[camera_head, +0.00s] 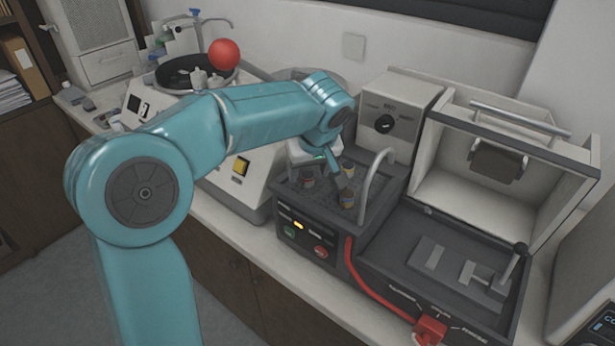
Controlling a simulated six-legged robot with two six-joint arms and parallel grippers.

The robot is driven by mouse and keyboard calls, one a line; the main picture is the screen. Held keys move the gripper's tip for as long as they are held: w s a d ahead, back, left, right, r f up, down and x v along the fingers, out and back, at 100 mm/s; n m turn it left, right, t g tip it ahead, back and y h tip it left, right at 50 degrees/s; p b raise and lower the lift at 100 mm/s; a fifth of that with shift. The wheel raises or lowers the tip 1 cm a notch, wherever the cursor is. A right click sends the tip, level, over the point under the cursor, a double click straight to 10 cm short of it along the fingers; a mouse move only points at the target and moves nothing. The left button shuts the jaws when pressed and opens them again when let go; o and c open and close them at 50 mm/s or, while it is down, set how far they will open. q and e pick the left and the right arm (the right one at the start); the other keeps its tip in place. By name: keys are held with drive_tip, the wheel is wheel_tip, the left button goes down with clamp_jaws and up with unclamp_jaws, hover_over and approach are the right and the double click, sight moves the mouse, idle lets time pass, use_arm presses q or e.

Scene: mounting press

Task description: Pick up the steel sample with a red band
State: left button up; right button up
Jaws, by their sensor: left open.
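Several small cylindrical samples stand on the dark perforated tray (375,200) of the press. One sample (308,177) is at the left, close under my gripper, and another (347,199) is nearer the tray's front. They look dark with brownish or tan parts; at this size I cannot tell which one has a red band. My left gripper (327,172) is open over the tray, among the samples, pointing down. Its fingers are small and partly hidden by the wrist, and I see nothing held between them. My right gripper is not in view.
A curved grey pipe (372,175) rises just right of the samples. A control box (395,115) stands behind. A cutting machine with a raised cover (500,165) is at the right. A grinder with a red ball-topped lever (224,54) stands at the left, behind my arm.

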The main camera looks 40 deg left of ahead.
use_arm(q)
drive_tip(key=shift+x, duration=1.05)
drive_tip(key=shift+w, duration=0.1)
clamp_jaws()
